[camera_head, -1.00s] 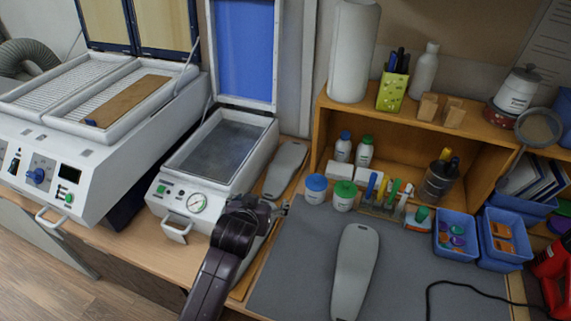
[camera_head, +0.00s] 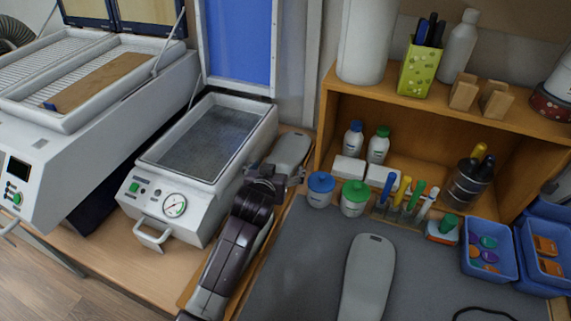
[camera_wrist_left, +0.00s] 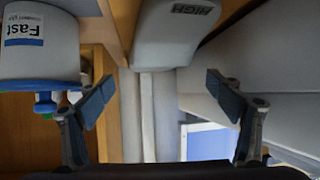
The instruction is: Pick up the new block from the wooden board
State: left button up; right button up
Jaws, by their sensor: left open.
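A grey sole-shaped block (camera_head: 290,150) lies at the back of the wooden board (camera_head: 245,288), beside the forming press; its near end is hidden behind my left gripper. My left gripper (camera_head: 292,177) is open and empty, just in front of this block. In the left wrist view, a grey block marked "HIGH" (camera_wrist_left: 175,40) lies ahead of the open left fingers (camera_wrist_left: 160,97), apart from them. A second grey block (camera_head: 368,275) lies on the grey mat. My right gripper is not in view.
The press (camera_head: 180,165) with its raised blue lid stands close left of my left arm. A blue-lidded jar (camera_head: 320,190) and a green-lidded jar (camera_head: 354,198) stand close to the right, before the wooden shelf (camera_head: 450,105). The mat (camera_head: 300,250) has free room.

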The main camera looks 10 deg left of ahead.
aim_at(282, 164)
pick_arm(q)
jog(key=shift+w+f, duration=0.3)
jog(key=shift+w, duration=0.2)
jog(key=shift+p+x, duration=0.35)
jog(key=shift+x, duration=0.5)
jog(key=p+x, duration=0.1)
jog(key=x, duration=0.2)
jog(key=shift+w+d+f, duration=0.1)
jog(key=shift+d+f, duration=0.1)
jog(key=shift+f, duration=0.05)
jog(key=shift+w+f, duration=0.4)
jog(key=shift+w, duration=0.2)
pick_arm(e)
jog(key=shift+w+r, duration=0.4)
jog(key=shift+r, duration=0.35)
pick_arm(q)
jog(key=shift+c, duration=0.2)
jog(key=shift+s, duration=0.1)
jog(key=c, duration=1.3)
jog(key=shift+r, duration=0.1)
jog(key=shift+c, duration=0.6)
